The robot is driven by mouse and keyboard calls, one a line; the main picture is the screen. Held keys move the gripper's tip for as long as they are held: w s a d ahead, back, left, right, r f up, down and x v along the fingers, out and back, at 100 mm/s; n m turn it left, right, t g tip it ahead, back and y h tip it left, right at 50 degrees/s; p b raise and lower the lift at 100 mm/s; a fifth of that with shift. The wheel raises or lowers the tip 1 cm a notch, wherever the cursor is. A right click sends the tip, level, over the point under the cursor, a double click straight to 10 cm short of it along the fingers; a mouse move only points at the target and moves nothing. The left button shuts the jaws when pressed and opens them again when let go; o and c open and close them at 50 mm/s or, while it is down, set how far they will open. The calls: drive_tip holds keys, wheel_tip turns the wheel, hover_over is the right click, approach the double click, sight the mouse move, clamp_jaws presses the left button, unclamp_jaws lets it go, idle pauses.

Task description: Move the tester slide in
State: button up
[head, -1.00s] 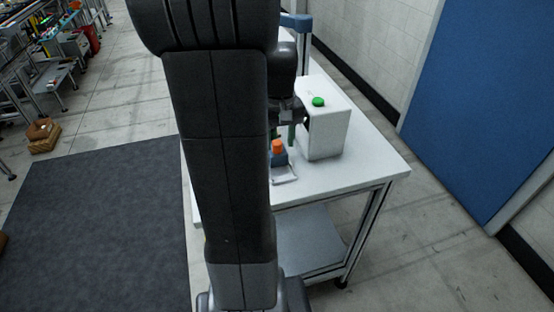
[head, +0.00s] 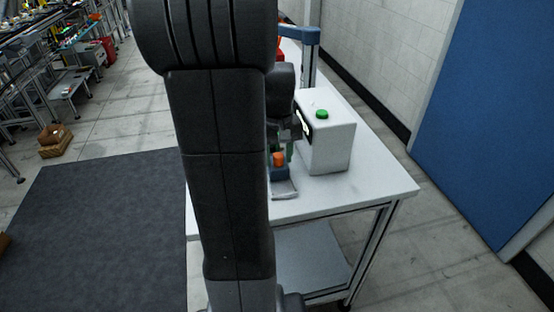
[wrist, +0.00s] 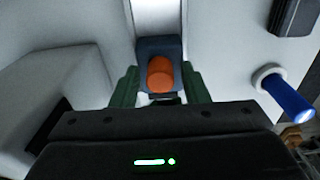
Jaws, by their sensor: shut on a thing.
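The tester is a white box (head: 332,145) with a green button (head: 322,114) on top and a dark opening in its left side. The slide is a dark blue block (head: 280,175) with an orange piece (head: 279,158) on it, over a pale rail (head: 285,194) left of the box. In the wrist view the blue block (wrist: 146,48) and the orange piece (wrist: 160,75) lie between the green fingers of my gripper (wrist: 160,88). My gripper is shut on the slide. My arm hides part of the table in the head view.
The white table (head: 370,187) has clear room at its front right. A blue-topped frame (head: 300,35) stands behind the box. In the wrist view a blue handle with a white collar (wrist: 288,98) is at the right, and a dark block (wrist: 294,15) is at top right.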

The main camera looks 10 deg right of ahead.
drive_tip(key=shift+s+a+f, duration=0.1)
drive_tip(key=shift+s+f, duration=0.1)
drive_tip(key=shift+f, duration=0.25)
drive_tip(key=shift+s+a+f, duration=0.1)
drive_tip(key=shift+s+f, duration=0.1)
drive_tip(key=shift+f, duration=0.2)
drive_tip(key=shift+w+p, duration=0.3)
drive_tip(key=shift+w, duration=0.8)
drive_tip(key=o, duration=0.5)
drive_tip(key=shift+w+d+r+g+p, duration=0.1)
drive_tip(key=shift+w+r+g+p, duration=0.05)
drive_tip(key=shift+r+p, duration=0.45)
drive_tip(key=shift+w+r+g+p, duration=0.1)
drive_tip(key=shift+r+g+p, duration=0.05)
drive_tip(key=shift+r+p, duration=0.45)
wheel_tip(320, 180, up, 6)
drive_tip(key=p, duration=0.5)
drive_tip(key=shift+w+r, duration=0.1)
